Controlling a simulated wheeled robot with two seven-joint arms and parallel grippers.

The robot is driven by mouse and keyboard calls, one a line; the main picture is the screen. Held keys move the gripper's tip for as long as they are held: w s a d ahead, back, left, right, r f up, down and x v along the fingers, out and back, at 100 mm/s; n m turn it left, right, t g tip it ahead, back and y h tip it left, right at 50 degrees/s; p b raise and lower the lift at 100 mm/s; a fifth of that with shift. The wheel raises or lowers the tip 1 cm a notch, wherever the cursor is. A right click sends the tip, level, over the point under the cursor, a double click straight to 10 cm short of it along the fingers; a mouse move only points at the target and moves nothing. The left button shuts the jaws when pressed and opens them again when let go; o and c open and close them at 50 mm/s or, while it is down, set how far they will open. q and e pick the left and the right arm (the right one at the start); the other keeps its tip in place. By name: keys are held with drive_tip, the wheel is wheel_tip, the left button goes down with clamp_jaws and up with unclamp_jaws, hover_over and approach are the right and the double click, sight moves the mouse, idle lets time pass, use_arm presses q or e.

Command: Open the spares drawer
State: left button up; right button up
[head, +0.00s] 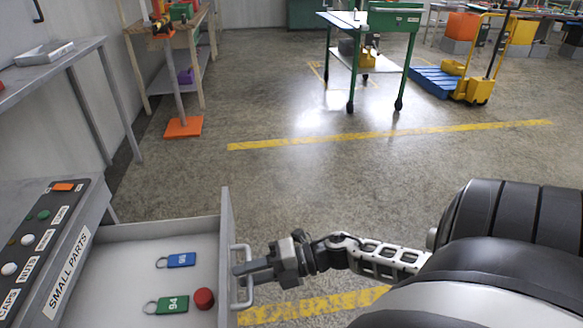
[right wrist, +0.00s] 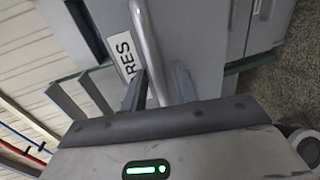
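The spares drawer (head: 150,238) stands pulled out at the lower left in the head view, its light-grey inside showing. Its front panel (head: 227,245) carries a bar handle (head: 248,290). My left gripper is not in view.
A blue tag (head: 181,260), a green tag (head: 172,305) and a red round piece (head: 204,298) lie in the drawer. A green trolley (head: 395,20) stands far off. The floor between is clear.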

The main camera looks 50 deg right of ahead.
drive_tip(key=v, duration=1.5)
drive_tip(key=shift+s+d, duration=0.25)
drive_tip(key=shift+d, duration=0.05)
drive_tip(key=shift+r, duration=0.1)
